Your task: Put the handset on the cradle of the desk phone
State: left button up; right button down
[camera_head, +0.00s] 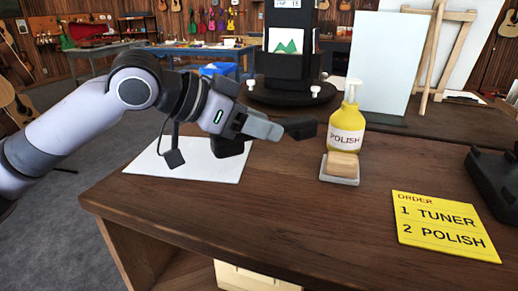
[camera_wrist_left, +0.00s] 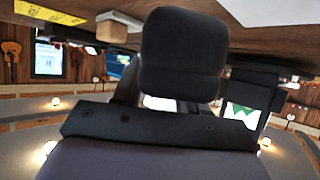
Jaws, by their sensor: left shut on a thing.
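My left gripper (camera_head: 262,129) reaches in from the left above the wooden counter. It is shut on the black handset (camera_head: 230,147), whose dark end hangs under the jaws; another dark part juts out to the right past them. In the left wrist view the handset (camera_wrist_left: 185,55) appears as a large dark rounded block, with the fingertips hidden behind it. The black desk phone (camera_head: 494,182) sits at the right edge of the counter, cut off by the frame, well to the right of the gripper. Its cradle is only partly seen. My right gripper is not in view.
A yellow polish bottle (camera_head: 346,128) and a sponge-like block (camera_head: 342,164) on a small tray (camera_head: 341,181) stand between gripper and phone. A yellow order card (camera_head: 443,226) lies before the phone. White paper (camera_head: 200,168) lies under my arm. The counter's front middle is clear.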

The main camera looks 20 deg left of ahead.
pick_arm(q)
jog(key=shift+f+b, duration=0.3)
jog(key=shift+f, duration=1.75)
jog(key=shift+f, duration=0.15)
jog(key=o, duration=1.3)
jog(key=shift+c, duration=0.2)
